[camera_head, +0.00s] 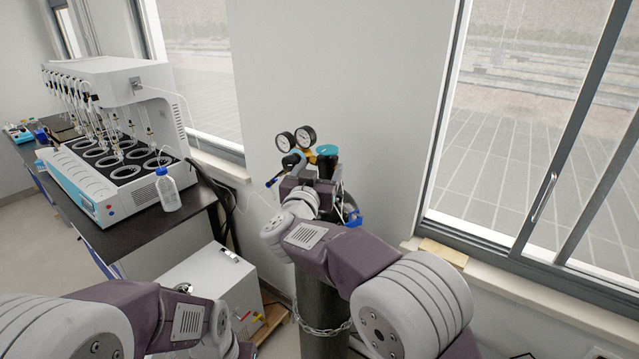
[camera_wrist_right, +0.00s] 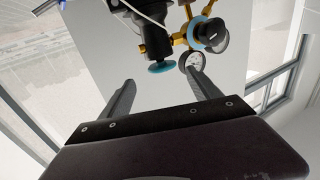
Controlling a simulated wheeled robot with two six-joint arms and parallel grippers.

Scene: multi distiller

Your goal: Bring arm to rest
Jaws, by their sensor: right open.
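My right arm (camera_head: 345,258) reaches up from the lower right in the head view. Its gripper (camera_head: 309,172) is near the gas cylinder's valve and gauges, partly hidden by the wrist.
The gas cylinder (camera_head: 320,315), with a chain (camera_head: 322,331) around it, stands below my right arm. The distiller (camera_head: 115,90) and a plastic bottle (camera_head: 167,190) stand on the dark bench (camera_head: 150,228) at left. A white box unit (camera_head: 207,277) is below. Windows flank the wall.

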